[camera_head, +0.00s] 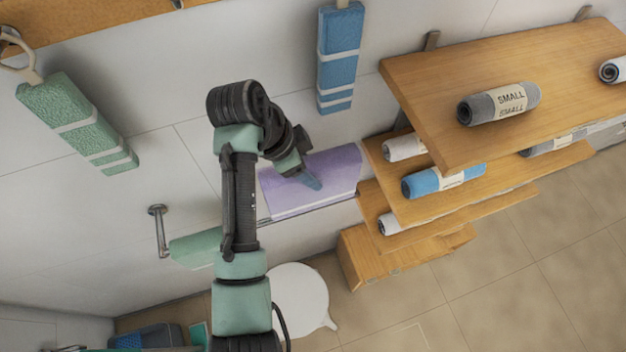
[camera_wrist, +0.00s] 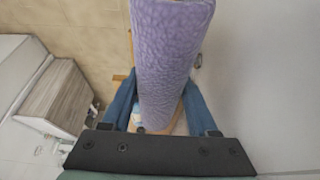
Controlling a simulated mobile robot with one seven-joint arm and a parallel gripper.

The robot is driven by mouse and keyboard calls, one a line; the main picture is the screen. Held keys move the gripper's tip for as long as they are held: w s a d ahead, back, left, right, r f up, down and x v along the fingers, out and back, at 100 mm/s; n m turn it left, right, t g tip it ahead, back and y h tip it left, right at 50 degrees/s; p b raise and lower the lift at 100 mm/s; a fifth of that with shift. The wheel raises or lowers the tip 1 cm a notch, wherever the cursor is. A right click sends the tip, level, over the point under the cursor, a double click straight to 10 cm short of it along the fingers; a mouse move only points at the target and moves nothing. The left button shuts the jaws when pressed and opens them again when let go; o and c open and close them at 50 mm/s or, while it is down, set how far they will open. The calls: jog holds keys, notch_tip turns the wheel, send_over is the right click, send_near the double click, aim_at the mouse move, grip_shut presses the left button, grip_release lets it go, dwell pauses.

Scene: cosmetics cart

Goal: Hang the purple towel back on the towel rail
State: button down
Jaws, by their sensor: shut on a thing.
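The purple towel (camera_head: 338,168) is at the middle of the head view, in front of the white wall. My gripper (camera_head: 311,182) is shut on it; its blue fingers lie against the towel. In the wrist view the towel (camera_wrist: 172,45) rises as a thick folded roll between the two fingers. The towel rail shows by its wall post (camera_head: 157,218) on the left and a thin bar running right along the towel's lower edge. I cannot tell whether the towel touches the bar or lies over it. My arm hides part of the rail.
A green towel (camera_head: 192,250) hangs low beside the post. Another green towel (camera_head: 80,120) and a blue towel (camera_head: 340,58) hang on the wall above. Wooden shelves (camera_head: 440,75) with rolled towels stand close on the right. A white round stool (camera_head: 300,295) is below.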

jog(key=shift+s+f+b, duration=0.1)
jog(key=shift+f+b, duration=6.05)
jog(key=shift+f, duration=3.05)
jog(key=shift+c, duration=0.4)
grip_release()
jog(key=v, duration=1.2)
jog(key=shift+d+r+p, duration=0.1)
jog(key=shift+d+p, duration=0.05)
jog(key=shift+p, duration=0.15)
jog(key=shift+s+a+r+p, duration=0.1)
jog(key=shift+a+r+p, duration=0.1)
jog(key=shift+r+p, duration=0.2)
